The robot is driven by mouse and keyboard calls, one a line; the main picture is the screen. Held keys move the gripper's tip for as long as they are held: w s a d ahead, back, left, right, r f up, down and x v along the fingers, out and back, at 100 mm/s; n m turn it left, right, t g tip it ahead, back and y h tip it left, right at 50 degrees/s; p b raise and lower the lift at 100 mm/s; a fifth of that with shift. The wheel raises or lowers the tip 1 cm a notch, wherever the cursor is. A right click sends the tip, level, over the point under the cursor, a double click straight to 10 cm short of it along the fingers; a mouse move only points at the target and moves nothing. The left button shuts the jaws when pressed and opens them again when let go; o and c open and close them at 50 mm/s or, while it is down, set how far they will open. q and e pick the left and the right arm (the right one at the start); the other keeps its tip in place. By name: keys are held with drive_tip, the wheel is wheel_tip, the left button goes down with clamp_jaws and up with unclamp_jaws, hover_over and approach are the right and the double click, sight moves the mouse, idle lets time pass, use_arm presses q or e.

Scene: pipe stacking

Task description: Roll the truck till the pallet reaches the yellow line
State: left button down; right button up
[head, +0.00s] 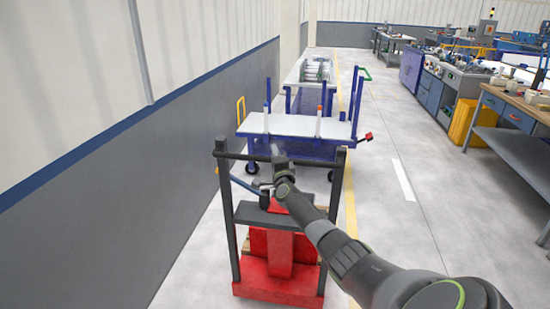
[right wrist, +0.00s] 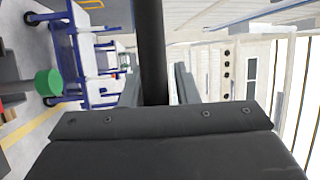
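The truck (head: 280,290) is a red-based cart with a dark upright frame, at the bottom centre of the head view. My right gripper (head: 283,170) is at its dark top handle bar (head: 240,155). In the right wrist view the bar (right wrist: 150,50) stands between my right gripper's fingers (right wrist: 158,88), which look closed around it. Bits of tan wood, perhaps the pallet, show low behind the red body; most is hidden. A yellow line (head: 350,210) runs along the floor right of the truck. My left gripper is not in view.
A blue cart with a white top (head: 285,124) stands just beyond the truck. A grey wall (head: 150,200) runs along the left. Workbenches (head: 520,110) stand on the right. The floor right of the yellow line (head: 385,210) is clear.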

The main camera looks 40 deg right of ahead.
drive_tip(key=shift+o, duration=1.2)
drive_tip(key=shift+w+d+f, duration=0.1)
drive_tip(key=shift+w+f, duration=0.05)
drive_tip(key=shift+f, duration=0.05)
drive_tip(key=shift+s+r, duration=0.1)
drive_tip(key=shift+s, duration=0.1)
drive_tip(key=shift+s+a+p, duration=0.35)
drive_tip(key=shift+s+p, duration=0.15)
drive_tip(key=shift+p, duration=0.2)
drive_tip(key=p+v, duration=0.4)
drive_tip(key=v, duration=1.2)
